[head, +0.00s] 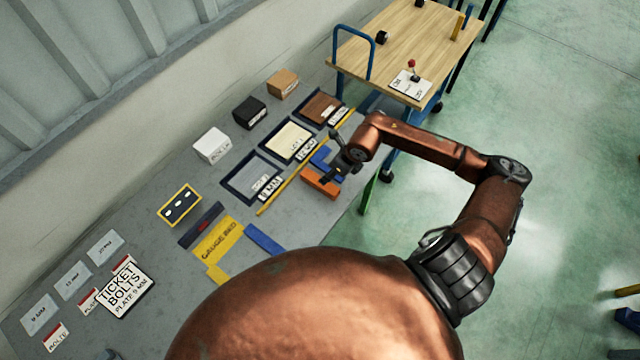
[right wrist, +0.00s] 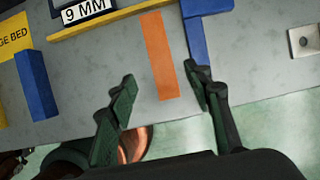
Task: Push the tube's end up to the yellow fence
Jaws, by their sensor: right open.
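An orange bar (head: 320,182) lies on the grey bench; I cannot tell whether it is the tube or is hollow. In the right wrist view the orange bar (right wrist: 161,55) lies lengthwise, its far end at or very near the yellow fence (right wrist: 112,17); contact is unclear. The yellow fence (head: 277,193) is a long thin strip along the trays. My right gripper (head: 340,168) is low over the bench at the bar. Its fingers (right wrist: 162,78) are open, with the near end of the bar between them. My left gripper is out of view.
A blue piece (right wrist: 197,40) lies close by the right finger. Another blue bar (head: 264,239) lies by the yellow gauge bed (head: 217,240). Labelled trays (head: 253,181) stand beyond the fence. The bench's front edge is close. A wooden-topped cart (head: 400,45) stands at the far end.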

